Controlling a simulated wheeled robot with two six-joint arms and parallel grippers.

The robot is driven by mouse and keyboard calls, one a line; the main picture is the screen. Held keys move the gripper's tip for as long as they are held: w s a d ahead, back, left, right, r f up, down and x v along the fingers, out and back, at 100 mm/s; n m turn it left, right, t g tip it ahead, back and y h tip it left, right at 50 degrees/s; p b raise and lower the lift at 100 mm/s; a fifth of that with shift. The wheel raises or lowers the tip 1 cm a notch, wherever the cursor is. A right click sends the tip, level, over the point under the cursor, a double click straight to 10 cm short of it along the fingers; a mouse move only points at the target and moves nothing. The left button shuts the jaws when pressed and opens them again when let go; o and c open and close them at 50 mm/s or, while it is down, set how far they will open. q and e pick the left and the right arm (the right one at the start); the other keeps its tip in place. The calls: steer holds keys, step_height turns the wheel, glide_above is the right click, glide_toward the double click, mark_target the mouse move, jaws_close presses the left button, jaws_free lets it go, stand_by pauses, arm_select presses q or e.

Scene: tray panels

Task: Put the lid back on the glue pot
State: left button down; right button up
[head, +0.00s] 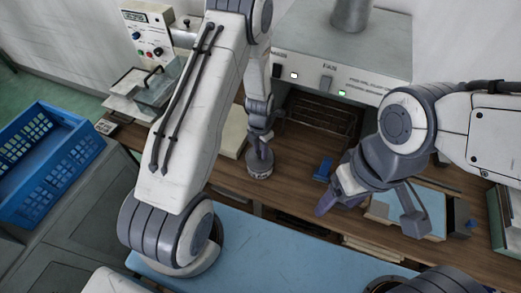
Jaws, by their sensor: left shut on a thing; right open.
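A small round glue pot (260,171) with a pale, marked side stands on the brown wooden bench. Its dark round lid (261,156) appears to be at the top of the pot. My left gripper (261,146) points down from above and is shut on what looks like the lid. The fingers hide part of it, and I cannot tell whether the lid is fully seated. My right gripper (371,211) is open with its fingers wide apart, over the bench to the right, and nothing shows between them.
A grey oven-like machine (345,52) with a dark rack opening stands behind. A blue block (323,168) lies right of the pot. A light blue panel (430,207) lies by my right gripper. A blue crate (45,160) is at left, and a control box (147,30) at back left.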

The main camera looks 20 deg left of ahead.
stand_by(0.3)
arm_select(q)
steer(key=shift+c, duration=0.2)
jaws_free()
steer(key=shift+r+p, duration=2.9)
steer(key=shift+r, duration=0.55)
jaws_close()
steer(key=shift+f, duration=0.2)
